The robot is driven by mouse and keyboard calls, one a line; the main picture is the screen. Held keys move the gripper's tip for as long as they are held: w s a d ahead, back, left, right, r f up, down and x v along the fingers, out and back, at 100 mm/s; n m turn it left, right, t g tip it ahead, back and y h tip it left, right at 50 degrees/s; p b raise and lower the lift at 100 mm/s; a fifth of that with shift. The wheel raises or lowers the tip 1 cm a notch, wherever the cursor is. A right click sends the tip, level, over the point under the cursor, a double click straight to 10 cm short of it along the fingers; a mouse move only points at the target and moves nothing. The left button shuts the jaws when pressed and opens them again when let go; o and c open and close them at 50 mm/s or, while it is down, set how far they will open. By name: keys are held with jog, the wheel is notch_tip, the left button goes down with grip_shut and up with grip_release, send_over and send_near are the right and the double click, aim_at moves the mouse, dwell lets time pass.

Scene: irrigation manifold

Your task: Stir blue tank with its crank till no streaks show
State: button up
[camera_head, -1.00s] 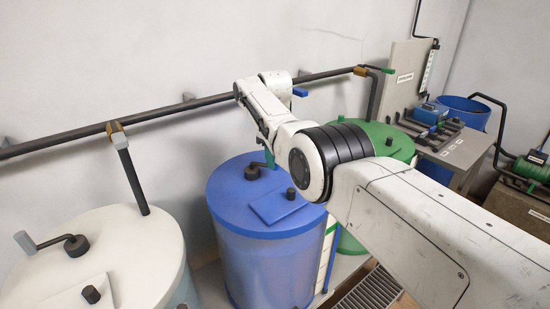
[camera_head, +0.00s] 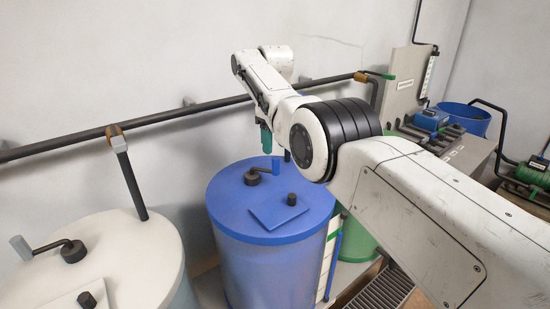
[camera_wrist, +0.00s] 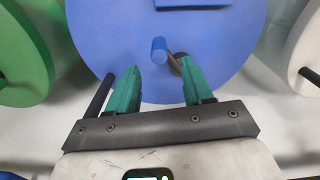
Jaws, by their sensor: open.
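The blue tank (camera_head: 265,265) stands in the middle of the head view with its lid on. Its crank has a dark hub (camera_head: 252,178), a short arm and an upright blue handle (camera_head: 276,165). In the wrist view the blue handle (camera_wrist: 159,48) stands just beyond the fingertips, roughly in line with the gap between them. My gripper (camera_wrist: 161,78) is open, with two green fingers and nothing between them. In the head view one green finger (camera_head: 266,140) shows above the crank, apart from it. The tank wall looks pale blue; I cannot make out streaks.
A white tank (camera_head: 120,245) with its own crank (camera_head: 73,251) stands at the left. A green tank (camera_head: 357,240) is partly hidden behind my arm. A dark pipe (camera_head: 190,112) runs along the wall behind the tanks. A bench (camera_head: 465,155) with fittings stands at the right.

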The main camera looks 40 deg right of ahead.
jog(key=shift+r+p, duration=0.75)
jog(key=shift+r, duration=1.05)
